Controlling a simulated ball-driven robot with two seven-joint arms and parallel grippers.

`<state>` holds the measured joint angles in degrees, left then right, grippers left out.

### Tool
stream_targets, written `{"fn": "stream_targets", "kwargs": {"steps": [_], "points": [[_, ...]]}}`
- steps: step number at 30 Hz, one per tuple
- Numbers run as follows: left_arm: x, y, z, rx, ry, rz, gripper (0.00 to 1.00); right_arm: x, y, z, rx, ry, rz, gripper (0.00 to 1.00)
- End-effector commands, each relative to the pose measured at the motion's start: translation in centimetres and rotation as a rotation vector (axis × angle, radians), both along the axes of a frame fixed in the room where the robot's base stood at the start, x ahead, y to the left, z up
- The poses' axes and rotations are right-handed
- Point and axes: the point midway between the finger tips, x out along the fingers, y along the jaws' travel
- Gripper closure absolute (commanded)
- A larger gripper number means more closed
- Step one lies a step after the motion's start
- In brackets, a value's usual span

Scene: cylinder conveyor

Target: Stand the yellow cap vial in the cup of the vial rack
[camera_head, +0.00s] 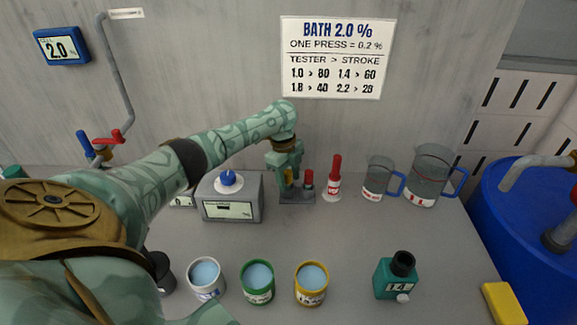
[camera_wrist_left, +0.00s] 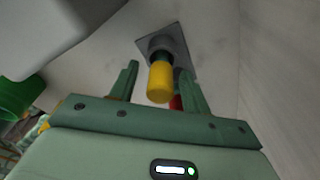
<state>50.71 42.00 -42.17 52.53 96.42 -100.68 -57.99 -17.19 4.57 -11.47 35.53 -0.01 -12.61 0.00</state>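The yellow cap vial (camera_head: 289,177) stands at the left part of the vial rack (camera_head: 297,197) in the head view. In the left wrist view its yellow cap (camera_wrist_left: 160,82) is between my left gripper's fingers (camera_wrist_left: 158,70), with gaps on both sides. Beyond the cap, the dark body appears to sit in a round grey cup on a square plate (camera_wrist_left: 180,66). My left gripper (camera_head: 287,166) is open and low over the rack. A red-capped vial (camera_head: 308,179) stands beside the yellow one. My right gripper is not in view.
A grey box with a blue knob (camera_head: 231,206) is left of the rack. A red-topped bottle (camera_head: 333,185) and two jugs (camera_head: 378,182) stand to the right. Several cans (camera_head: 257,290) and a teal bottle (camera_head: 394,281) are in front. The middle of the table is clear.

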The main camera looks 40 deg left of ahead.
Motion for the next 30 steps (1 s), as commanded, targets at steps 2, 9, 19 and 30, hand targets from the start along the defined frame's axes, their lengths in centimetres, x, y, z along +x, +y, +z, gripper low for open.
{"fn": "stream_targets", "kwargs": {"steps": [2,9,19,30], "points": [[0.0,0.0,0.1,0.000,0.000,0.000,0.52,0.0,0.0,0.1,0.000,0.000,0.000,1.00],[0.0,0.6,3.8,0.000,-0.005,0.001,0.52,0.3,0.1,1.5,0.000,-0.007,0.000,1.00],[0.0,1.8,12.6,0.000,-0.004,0.000,0.52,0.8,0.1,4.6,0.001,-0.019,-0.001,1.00],[-0.1,2.5,16.2,0.000,0.000,0.000,0.52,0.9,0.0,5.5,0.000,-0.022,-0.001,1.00]]}}
